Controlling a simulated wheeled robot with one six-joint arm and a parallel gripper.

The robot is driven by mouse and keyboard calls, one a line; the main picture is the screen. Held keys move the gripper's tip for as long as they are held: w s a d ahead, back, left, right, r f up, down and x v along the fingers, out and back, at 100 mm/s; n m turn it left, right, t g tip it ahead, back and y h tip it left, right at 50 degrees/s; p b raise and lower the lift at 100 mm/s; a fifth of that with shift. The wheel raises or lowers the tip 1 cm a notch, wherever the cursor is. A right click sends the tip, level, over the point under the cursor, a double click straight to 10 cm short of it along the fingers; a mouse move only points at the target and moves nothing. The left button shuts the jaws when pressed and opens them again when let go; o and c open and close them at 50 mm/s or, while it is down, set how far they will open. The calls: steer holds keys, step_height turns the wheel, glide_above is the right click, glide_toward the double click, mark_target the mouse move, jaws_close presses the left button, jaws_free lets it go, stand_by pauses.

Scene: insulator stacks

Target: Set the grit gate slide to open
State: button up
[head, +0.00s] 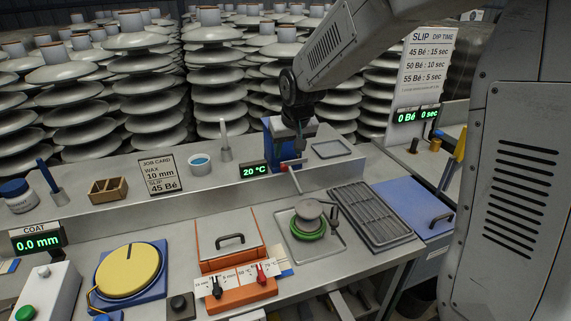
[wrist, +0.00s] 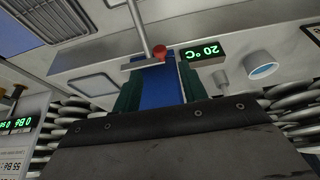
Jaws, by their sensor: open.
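A blue box-like hopper (head: 275,140) stands on the back ledge, partly hidden by my gripper (head: 299,135). A small red knob (head: 300,145) shows at its front, just below my gripper. The wrist view, turned upside down, shows the red knob (wrist: 160,53) beside a thin grey plate (wrist: 140,63) and a pale rod, with the blue hopper (wrist: 158,84) behind. I take these for the grit gate; whether the slide is open or shut cannot be told. My gripper is open and points down close to the knob, with nothing seen in its jaws.
A 20 °C display (head: 255,171) stands just left of the hopper. A pot with a green ring (head: 308,228) and a slatted rack (head: 378,215) lie in front. Insulator stacks (head: 215,75) crowd behind. The ledge left of the display holds a blue-filled cup (head: 200,164).

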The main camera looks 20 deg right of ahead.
mark_target(285, 166)
steer(key=x, duration=0.7)
steer(key=shift+f, duration=0.1)
